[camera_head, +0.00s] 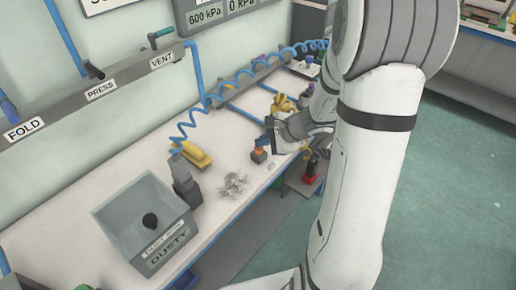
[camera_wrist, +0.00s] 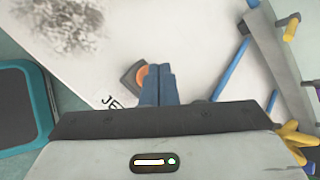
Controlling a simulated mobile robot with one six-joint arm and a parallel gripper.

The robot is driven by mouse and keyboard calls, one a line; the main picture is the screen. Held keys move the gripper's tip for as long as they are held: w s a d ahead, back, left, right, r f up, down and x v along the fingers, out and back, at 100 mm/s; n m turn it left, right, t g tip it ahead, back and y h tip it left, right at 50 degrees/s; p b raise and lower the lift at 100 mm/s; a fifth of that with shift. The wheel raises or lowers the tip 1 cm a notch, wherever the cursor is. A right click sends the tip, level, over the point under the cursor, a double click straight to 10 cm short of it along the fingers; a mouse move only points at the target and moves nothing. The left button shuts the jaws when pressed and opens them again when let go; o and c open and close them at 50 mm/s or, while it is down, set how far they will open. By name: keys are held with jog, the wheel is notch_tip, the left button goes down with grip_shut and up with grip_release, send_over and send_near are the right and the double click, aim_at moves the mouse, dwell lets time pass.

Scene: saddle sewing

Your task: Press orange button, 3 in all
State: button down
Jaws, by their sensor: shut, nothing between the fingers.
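The orange button (camera_head: 258,151) sits on a small dark block near the front edge of the white bench. In the wrist view the orange button (camera_wrist: 141,76) shows just left of my fingertips, partly covered by them. My gripper (camera_head: 269,127) is close to the button, on its far side in the head view. Its blue fingers (camera_wrist: 158,70) are together and empty. I cannot tell whether the fingertips touch the button.
A grey bin (camera_head: 165,257) labelled DUSTY holds a dark lump. A pile of grey scraps (camera_head: 233,184) lies near the button. A yellow tool (camera_head: 194,155), a blue coiled hose (camera_head: 232,84) and a yellow part (camera_head: 283,103) are around. A wall rail (camera_head: 120,85) carries labelled levers.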

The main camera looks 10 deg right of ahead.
aim_at(262, 149)
jog(key=shift+f+b, duration=0.5)
jog(key=shift+b, duration=0.15)
dwell(0.4)
dwell(0.4)
jog(key=shift+r+p, duration=0.65)
jog(key=shift+r, duration=0.3)
jog(key=shift+r+p, duration=1.8)
jog(key=shift+r, duration=0.75)
